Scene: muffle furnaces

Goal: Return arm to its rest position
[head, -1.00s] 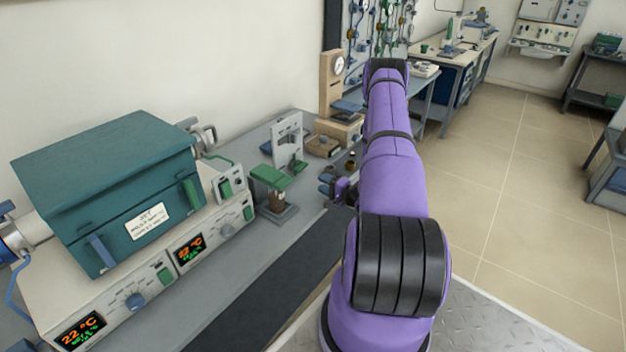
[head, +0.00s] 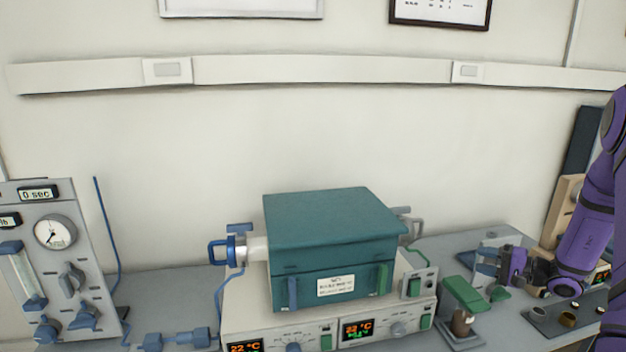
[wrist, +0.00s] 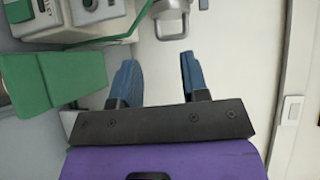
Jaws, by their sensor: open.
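My purple arm (head: 585,240) comes in at the right edge of the head view, bent, with its upper part cut off by the frame. My gripper (head: 486,263) points left above the bench, behind the green-topped stand (head: 463,296) and right of the teal muffle furnace (head: 335,230). Its two blue fingers are apart with nothing between them. In the wrist view my gripper (wrist: 158,62) is also open and empty, with a grey metal fitting (wrist: 170,10) beyond the fingertips. The furnace lid is down and its displays read 22 °C.
A dark tray (head: 545,322) with small crucibles lies below my forearm. A green block (wrist: 52,75) is close on the left of the wrist view. A grey gauge panel (head: 50,255) stands at the far left. The wall behind the furnace is clear.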

